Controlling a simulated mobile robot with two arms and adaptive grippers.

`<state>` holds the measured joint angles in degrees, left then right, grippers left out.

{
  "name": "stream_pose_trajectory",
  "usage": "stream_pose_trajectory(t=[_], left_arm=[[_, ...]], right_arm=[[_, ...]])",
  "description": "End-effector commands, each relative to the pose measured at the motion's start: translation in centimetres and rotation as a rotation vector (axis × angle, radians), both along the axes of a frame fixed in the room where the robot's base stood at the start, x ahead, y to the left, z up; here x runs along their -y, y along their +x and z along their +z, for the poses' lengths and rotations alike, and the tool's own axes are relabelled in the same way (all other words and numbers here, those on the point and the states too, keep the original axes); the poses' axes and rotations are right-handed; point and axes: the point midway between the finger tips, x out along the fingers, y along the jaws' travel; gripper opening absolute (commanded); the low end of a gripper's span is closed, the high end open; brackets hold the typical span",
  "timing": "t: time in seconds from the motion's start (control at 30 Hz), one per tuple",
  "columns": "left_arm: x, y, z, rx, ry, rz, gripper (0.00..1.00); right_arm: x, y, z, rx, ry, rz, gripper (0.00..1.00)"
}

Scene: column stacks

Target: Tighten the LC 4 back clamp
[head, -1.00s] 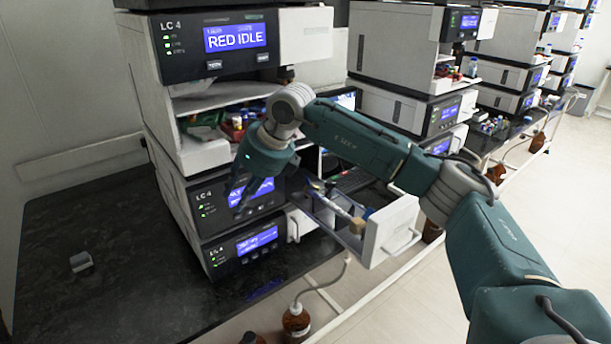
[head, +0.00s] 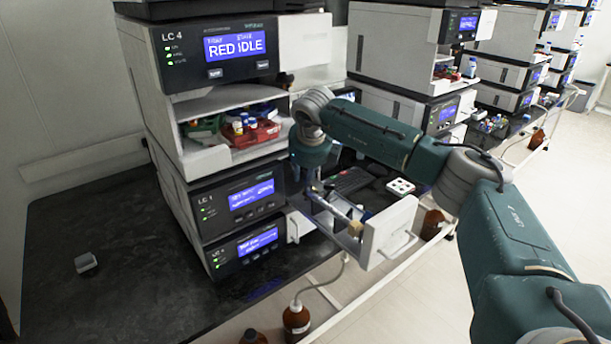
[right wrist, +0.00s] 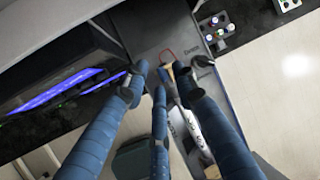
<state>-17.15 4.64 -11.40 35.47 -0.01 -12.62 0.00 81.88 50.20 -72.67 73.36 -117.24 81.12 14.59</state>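The LC 4 stack (head: 215,85) stands at left centre in the head view, its top screen reading "RED IDLE". A white drawer (head: 385,235) is pulled out from its lower right side. A slim column (head: 335,213) lies in the drawer, with a tan piece (head: 356,228) near the front. My right gripper (head: 313,180) points down over the drawer's rear end. In the right wrist view its fingers (right wrist: 160,92) are spread, with nothing visibly held; the column (right wrist: 187,118) lies beyond them, partly covered. I cannot clearly make out the back clamp. My left gripper is not in view.
An open shelf above holds a red tray (head: 255,135) with vials. Brown bottles (head: 296,320) stand below the bench edge. The black bench (head: 110,240) at left is mostly clear.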

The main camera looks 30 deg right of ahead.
Motion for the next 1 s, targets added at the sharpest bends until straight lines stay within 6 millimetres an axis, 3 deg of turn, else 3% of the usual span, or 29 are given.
stream_pose_trajectory(t=[0.37,0.4,0.53,1.0], left_arm=[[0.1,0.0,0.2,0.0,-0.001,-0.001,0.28],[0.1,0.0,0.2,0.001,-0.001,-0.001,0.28],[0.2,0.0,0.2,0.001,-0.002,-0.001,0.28],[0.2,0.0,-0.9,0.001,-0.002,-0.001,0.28]], right_arm=[[0.1,0.4,-0.9,0.001,-0.001,0.002,0.28],[0.1,0.4,-0.9,0.0,0.0,0.002,0.26],[0.1,0.4,-0.8,0.0,0.0,0.002,0.0],[-0.4,0.4,-1.2,0.007,-0.062,0.007,0.0]])
